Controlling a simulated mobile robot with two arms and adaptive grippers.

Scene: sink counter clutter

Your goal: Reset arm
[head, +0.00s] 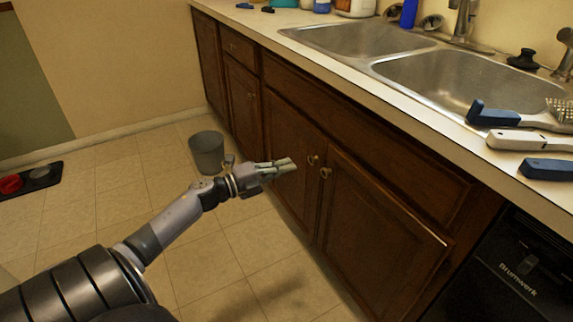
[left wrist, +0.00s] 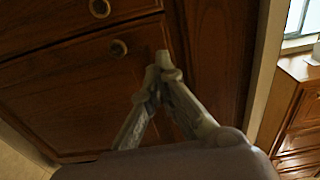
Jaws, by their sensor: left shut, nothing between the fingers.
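My left arm comes in from the lower left of the head view. Its gripper (head: 290,164) is shut and empty in front of the brown cabinet doors (head: 372,230), at about knob height. I cannot tell whether the fingers touch the wood. My right gripper is in neither view.
A grey bin (head: 207,153) stands on the tiled floor behind the gripper. The counter has a double steel sink (head: 455,82) and blue- and white-handled tools (head: 520,140) at its edge. A black appliance (head: 500,275) is at lower right. Floor at left is mostly clear, with a dark tray (head: 40,180).

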